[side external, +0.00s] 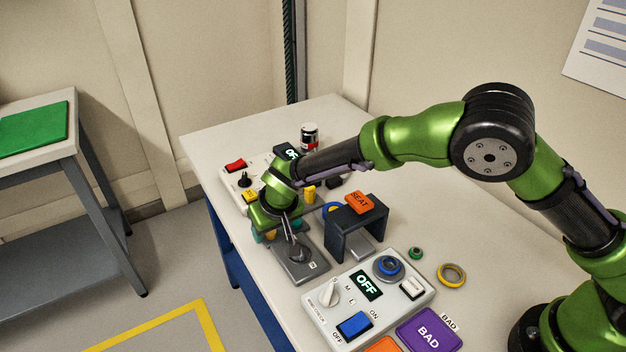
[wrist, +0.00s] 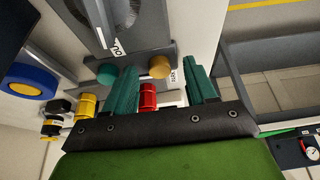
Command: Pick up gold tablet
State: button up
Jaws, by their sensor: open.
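The gold tablet (wrist: 159,67) is a small round tan-gold disc at the edge of a dark grey holder (wrist: 135,58) in the wrist view. A teal tablet (wrist: 107,74) sits to its left on the same holder. My gripper (wrist: 162,76) is open, with one teal finger on each side of the gold tablet's place in the picture. I cannot tell how far the fingertips are from it in depth. In the side view my gripper (side external: 275,218) is low over the far left part of the table, and it mostly hides the tablets.
A grey plate with a metal lever (side external: 297,252) lies close to my gripper. A control box (side external: 335,318) is in front, and another (side external: 235,180) is behind. A red cylinder (wrist: 148,97) shows between my fingers.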

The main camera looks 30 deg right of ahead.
aim_at(272, 234)
grip_shut()
jog(key=shift+r, duration=0.1)
notch_tip(272, 234, up, 10)
dwell(0.7)
